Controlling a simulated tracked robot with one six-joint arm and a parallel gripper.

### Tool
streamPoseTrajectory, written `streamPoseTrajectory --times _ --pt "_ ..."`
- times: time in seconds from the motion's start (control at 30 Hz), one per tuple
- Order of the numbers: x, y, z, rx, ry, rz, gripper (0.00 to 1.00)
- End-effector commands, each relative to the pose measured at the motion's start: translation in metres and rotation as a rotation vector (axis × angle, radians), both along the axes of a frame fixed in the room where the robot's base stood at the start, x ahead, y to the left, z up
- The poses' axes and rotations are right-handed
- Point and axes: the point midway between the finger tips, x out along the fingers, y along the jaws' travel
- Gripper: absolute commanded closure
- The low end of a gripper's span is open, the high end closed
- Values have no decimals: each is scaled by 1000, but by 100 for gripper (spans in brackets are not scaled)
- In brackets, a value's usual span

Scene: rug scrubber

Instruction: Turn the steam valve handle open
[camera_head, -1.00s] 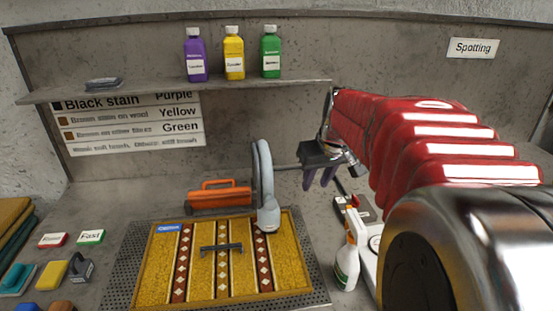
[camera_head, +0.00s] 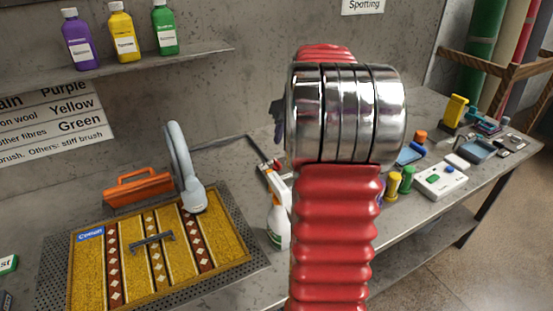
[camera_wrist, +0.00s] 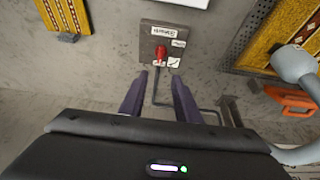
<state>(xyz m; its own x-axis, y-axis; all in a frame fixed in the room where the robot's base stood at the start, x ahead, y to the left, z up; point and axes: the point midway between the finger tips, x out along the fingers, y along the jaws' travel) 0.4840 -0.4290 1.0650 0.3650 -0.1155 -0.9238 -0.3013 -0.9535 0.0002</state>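The steam valve is a small grey plate (camera_wrist: 148,38) with white labels and a red handle (camera_wrist: 160,54), near the upper middle of the wrist view. A pipe runs from it. My gripper (camera_wrist: 158,84) is open, with its two purple fingers apart and pointing toward the plate. The handle shows beyond the fingertips, between their lines, and nothing is between the fingers. I cannot tell whether the tips touch the plate. In the head view my arm hides most of the gripper, and part of the valve plate (camera_head: 269,168) shows left of the arm.
A white spray bottle (camera_head: 278,222) stands close to the valve. A patterned rug (camera_head: 88,275), a grey hose wand (camera_head: 178,150) and an orange tool (camera_head: 138,188) lie left. Small bottles and a white control box (camera_head: 440,181) stand right. A shelf (camera_head: 150,62) with bottles is behind.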

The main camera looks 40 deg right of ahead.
Motion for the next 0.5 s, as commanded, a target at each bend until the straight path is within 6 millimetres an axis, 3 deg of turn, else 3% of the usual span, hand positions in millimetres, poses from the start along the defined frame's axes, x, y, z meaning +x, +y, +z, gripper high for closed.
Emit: streamPoseTrajectory --times 0.27,0.5 --pt "4 -1 -12 3 2 1 70" --pt "16 -4 -42 3 3 2 70"
